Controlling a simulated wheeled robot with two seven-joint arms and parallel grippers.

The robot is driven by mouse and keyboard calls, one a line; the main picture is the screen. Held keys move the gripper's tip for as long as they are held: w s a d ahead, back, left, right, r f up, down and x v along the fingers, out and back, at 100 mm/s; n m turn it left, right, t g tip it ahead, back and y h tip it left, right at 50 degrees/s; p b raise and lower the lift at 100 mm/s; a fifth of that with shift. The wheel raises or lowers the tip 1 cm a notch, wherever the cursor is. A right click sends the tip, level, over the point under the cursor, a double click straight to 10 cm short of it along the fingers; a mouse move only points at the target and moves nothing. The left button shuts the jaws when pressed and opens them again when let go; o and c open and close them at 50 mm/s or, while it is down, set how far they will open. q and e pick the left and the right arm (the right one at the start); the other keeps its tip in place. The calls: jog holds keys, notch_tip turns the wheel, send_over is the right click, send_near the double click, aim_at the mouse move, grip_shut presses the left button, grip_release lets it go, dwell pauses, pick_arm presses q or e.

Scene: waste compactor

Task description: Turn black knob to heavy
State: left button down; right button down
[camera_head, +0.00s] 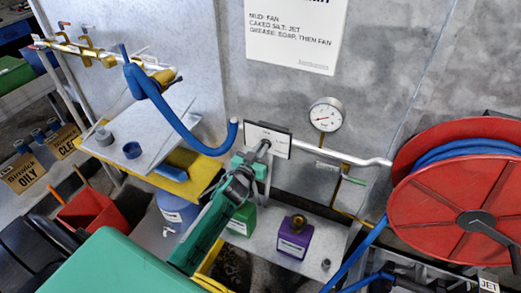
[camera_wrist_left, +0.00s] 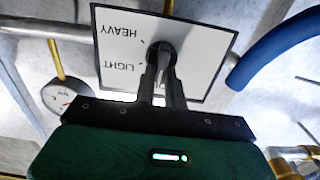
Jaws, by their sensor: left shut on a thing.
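The black knob (camera_wrist_left: 160,50) sits on a white label plate with a dark border (camera_wrist_left: 118,62), which reads HEAVY and LIGHT upside down in the left wrist view. My right gripper is not in view.
A pressure gauge (camera_head: 326,114) and a pipe (camera_head: 370,162) are right of the plate. A red hose reel (camera_head: 440,195) stands farther right. A blue hose (camera_head: 178,122) ends close left of the plate. Green (camera_head: 243,219) and purple (camera_head: 295,238) containers stand below.

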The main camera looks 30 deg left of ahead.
pick_arm(q)
jog(key=shift+d+f+m+b, duration=0.15)
jog(key=shift+f+m+b, duration=0.2)
jog(key=shift+m, duration=3.6)
jog(key=shift+d+f+m+b, duration=0.25)
jog(key=shift+m+b, duration=0.15)
jog(key=shift+m, duration=3.6)
jog(key=shift+d+f+m+b, duration=0.1)
jog(key=shift+f+m+b, duration=0.25)
jog(key=shift+m, duration=3.6)
jog(key=c, duration=1.5)
grip_release()
jog(key=shift+o, duration=0.2)
jog(key=shift+r, duration=0.1)
